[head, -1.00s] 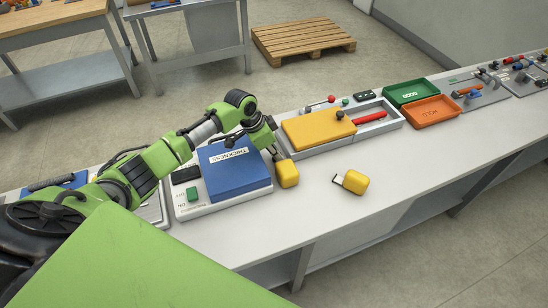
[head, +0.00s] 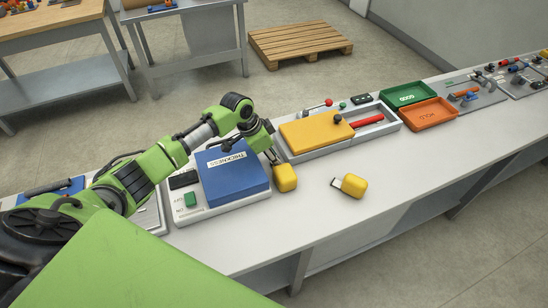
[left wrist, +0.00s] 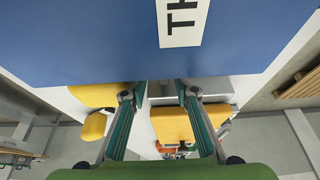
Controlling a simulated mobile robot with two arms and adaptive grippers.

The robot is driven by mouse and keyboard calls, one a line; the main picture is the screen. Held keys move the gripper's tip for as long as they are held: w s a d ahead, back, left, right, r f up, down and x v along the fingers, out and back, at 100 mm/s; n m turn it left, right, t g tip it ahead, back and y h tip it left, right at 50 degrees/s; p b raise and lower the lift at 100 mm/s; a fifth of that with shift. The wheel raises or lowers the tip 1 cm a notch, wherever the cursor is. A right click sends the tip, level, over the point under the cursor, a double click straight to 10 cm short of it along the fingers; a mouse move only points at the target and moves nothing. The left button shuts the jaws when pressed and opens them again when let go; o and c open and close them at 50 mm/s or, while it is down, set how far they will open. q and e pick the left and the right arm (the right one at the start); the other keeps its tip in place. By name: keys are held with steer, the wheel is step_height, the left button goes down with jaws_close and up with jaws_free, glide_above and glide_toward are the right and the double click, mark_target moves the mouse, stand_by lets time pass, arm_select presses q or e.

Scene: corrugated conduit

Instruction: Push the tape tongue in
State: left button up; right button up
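Two yellow tape measures are on the bench in the head view. The right tape measure (head: 352,187) lies with a short metal tongue (head: 336,182) sticking out at its left end. The nearer tape measure (head: 285,178) is beside the blue box, and no tongue shows on it. My left gripper (head: 273,158) is right behind this one; I cannot tell whether they touch. In the left wrist view the left fingers (left wrist: 157,95) stand apart with nothing held between them. A yellow tape measure (left wrist: 96,95) shows outside the left finger. My right gripper is not in view.
A blue box (head: 232,178) marked THICKNESS stands on a white base left of the gripper. Behind is a grey tray (head: 375,133) with an orange-yellow plate (head: 315,131). Green (head: 407,94) and orange (head: 430,114) bins stand farther right. The bench front is clear around the right tape measure.

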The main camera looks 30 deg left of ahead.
arm_select(q)
steer(key=v, duration=1.1)
steer(key=shift+r, duration=0.15)
